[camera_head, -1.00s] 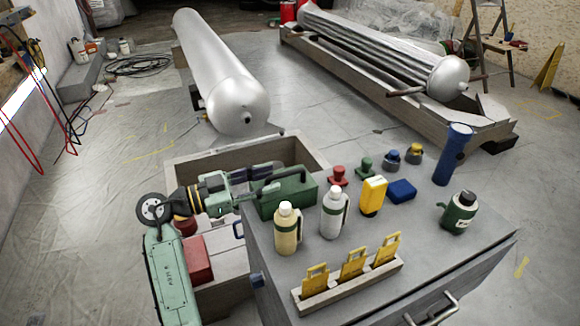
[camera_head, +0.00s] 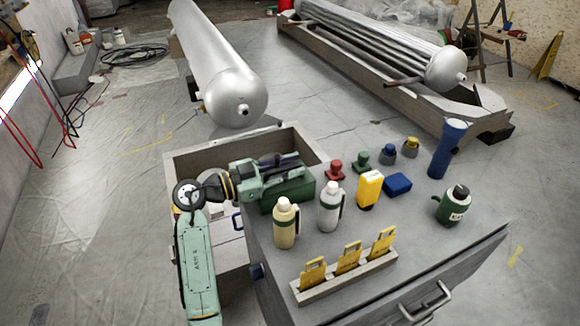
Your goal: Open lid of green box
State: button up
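The green box (camera_head: 305,188) stands on the back left corner of the grey cabinet top, with its right end showing. My gripper (camera_head: 290,165) is in front of it and over its lid, hiding most of the top and the handle. The fingers look dark and blurred against the lid, so I cannot tell whether they are open, shut, or touching it. I cannot see any gap between lid and box.
The grey cabinet (camera_head: 420,225) carries a cream flask (camera_head: 286,225), a white flask (camera_head: 330,208), a yellow carton (camera_head: 370,190), a blue block (camera_head: 397,184), a green canister (camera_head: 453,206) and a rack of yellow tags (camera_head: 345,278). An open wooden crate (camera_head: 215,155) stands behind.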

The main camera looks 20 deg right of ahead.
grip_shut()
